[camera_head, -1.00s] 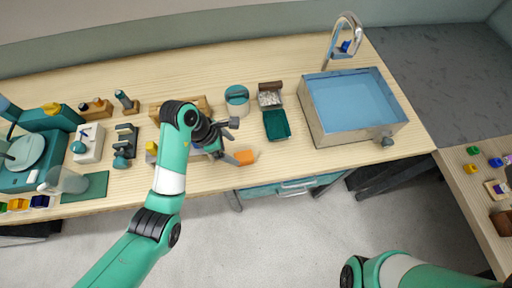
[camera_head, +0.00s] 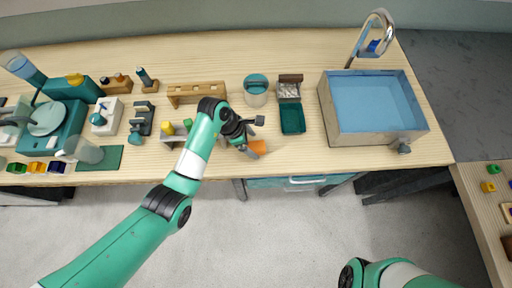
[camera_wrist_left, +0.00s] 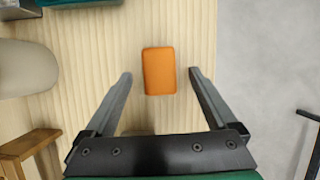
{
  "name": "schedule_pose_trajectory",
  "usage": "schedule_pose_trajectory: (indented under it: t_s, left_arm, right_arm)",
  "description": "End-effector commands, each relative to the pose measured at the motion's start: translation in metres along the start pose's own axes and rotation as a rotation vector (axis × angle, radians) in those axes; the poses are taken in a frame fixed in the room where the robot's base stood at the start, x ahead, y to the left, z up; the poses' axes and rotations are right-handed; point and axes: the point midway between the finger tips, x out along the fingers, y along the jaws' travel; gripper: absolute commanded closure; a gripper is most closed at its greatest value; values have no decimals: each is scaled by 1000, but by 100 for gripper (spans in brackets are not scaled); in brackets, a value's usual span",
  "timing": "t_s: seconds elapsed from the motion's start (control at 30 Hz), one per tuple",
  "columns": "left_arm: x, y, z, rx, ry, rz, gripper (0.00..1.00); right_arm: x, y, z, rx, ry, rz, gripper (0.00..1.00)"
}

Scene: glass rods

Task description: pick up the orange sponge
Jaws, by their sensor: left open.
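The orange sponge (camera_head: 257,147) lies flat on the wooden bench near its front edge, partly hidden by my left gripper in the head view. In the left wrist view the whole sponge (camera_wrist_left: 159,71) shows as an orange rounded block. My left gripper (camera_head: 250,133) is open above the bench, and its two fingers (camera_wrist_left: 160,80) stand on either side of the sponge with a gap on each side. The fingers appear to be above the sponge, not touching it. My right arm shows only at the bottom of the head view, and its gripper is out of view.
A green tray (camera_head: 292,119) lies behind and right of the sponge. A round teal-lidded container (camera_head: 256,91) and a wooden rack (camera_head: 196,88) stand behind. A sink (camera_head: 372,142) is farther right. The bench between sponge and sink is clear.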

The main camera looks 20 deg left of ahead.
Motion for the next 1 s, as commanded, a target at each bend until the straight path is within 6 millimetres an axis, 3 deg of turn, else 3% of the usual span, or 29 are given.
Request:
schedule_pose_trajectory:
  t_s: [0.03,0.17,0.43,0.9,1.0]
  left_arm:
    - [14,0,-1,1,1,-3,9]
    - [32,0,-1,0,1,-1,9]
    - [34,1,0,0,0,1,9]
    - [34,1,0,0,0,0,93]
    - [34,1,0,0,0,0,97]
  right_arm:
    - [-6,0,6,0,0,0,100]
    - [-11,0,10,0,0,0,100]
    - [-10,0,10,0,0,0,100]
    - [-10,0,10,0,0,0,100]
    - [-10,0,10,0,0,0,100]
